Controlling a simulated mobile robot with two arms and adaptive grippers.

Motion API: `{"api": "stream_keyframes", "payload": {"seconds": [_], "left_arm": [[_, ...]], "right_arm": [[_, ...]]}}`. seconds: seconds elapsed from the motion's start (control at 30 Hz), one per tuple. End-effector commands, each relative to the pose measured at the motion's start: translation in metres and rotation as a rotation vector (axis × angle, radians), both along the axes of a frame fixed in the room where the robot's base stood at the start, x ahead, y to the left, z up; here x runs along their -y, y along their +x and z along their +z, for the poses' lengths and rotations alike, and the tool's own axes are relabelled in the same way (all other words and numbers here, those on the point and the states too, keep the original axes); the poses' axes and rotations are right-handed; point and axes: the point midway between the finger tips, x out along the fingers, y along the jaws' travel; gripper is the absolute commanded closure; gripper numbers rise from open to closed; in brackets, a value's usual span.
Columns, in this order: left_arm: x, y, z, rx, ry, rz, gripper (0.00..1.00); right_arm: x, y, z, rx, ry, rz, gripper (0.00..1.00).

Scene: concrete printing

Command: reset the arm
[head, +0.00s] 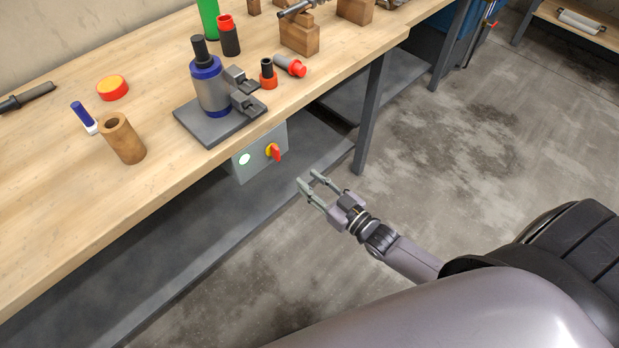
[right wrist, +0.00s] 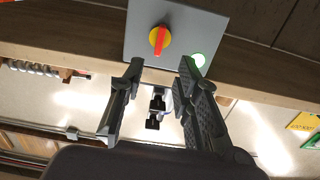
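My right gripper (head: 314,187) is open and empty in the head view, in the air in front of the workbench, a little to the right of and below the grey control box (head: 246,168). The box is fixed below the bench's front edge. It has a red and yellow rotary switch (head: 273,152) and a lit green-white button (head: 244,159). In the right wrist view the two open fingers (right wrist: 153,95) point toward the box (right wrist: 140,40), with the switch (right wrist: 158,39) and lit button (right wrist: 198,60) beyond them. Nothing is between the fingers. My left gripper shows in neither view.
The wooden workbench (head: 60,215) carries a blue and grey device on a plate (head: 213,128), a wooden cylinder (head: 124,142), a blue and white marker (head: 84,117), an orange-red disc (head: 112,88) and red and black parts (head: 290,66). The concrete floor (head: 440,130) at right is clear.

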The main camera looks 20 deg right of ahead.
Motion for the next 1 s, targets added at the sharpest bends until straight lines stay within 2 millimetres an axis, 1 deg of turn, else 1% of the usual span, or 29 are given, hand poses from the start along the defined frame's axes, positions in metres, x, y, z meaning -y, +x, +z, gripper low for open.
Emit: {"api": "stream_keyframes", "payload": {"seconds": [0.23,0.27,0.33,0.37,0.47,0.5,0.57,0.6,0.67,0.7,0.77,0.8,0.87,0.9,0.97,1.0], "left_arm": [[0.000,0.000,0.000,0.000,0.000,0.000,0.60],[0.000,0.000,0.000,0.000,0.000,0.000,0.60],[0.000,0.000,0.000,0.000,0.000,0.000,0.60],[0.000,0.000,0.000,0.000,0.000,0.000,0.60],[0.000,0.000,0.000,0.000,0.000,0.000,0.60],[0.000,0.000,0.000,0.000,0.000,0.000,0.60],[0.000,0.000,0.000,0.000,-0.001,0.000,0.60],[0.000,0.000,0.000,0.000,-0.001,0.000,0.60],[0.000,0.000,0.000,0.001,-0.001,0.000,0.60],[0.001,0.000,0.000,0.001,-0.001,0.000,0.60],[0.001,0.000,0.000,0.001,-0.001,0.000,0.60],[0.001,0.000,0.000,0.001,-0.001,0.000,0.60],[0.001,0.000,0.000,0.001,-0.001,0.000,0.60],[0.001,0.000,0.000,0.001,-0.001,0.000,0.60],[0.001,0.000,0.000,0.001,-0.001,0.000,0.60],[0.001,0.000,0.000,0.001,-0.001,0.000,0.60]], "right_arm": [[0.000,0.000,0.000,-0.001,0.000,0.000,0.70],[0.000,0.000,-0.002,-0.003,-0.001,-0.001,0.70],[0.002,-0.001,-0.011,-0.024,-0.010,-0.009,0.70],[0.004,-0.002,-0.018,-0.041,-0.016,-0.015,0.70],[0.012,-0.012,-0.061,-0.140,-0.055,-0.050,0.70],[0.017,-0.019,-0.085,-0.198,-0.078,-0.067,0.70],[0.024,-0.035,-0.125,-0.297,-0.114,-0.094,0.70],[0.029,-0.048,-0.153,-0.369,-0.139,-0.112,0.70],[0.036,-0.072,-0.193,-0.478,-0.178,-0.133,0.70],[0.038,-0.090,-0.218,-0.550,-0.202,-0.145,0.70],[0.042,-0.119,-0.253,-0.658,-0.234,-0.158,0.70],[0.043,-0.142,-0.275,-0.732,-0.257,-0.163,0.70],[0.044,-0.177,-0.305,-0.839,-0.290,-0.167,0.70],[0.043,-0.202,-0.323,-0.913,-0.308,-0.168,0.70],[0.042,-0.241,-0.347,-1.019,-0.337,-0.165,0.70],[0.040,-0.266,-0.360,-1.086,-0.355,-0.160,0.70]]}}
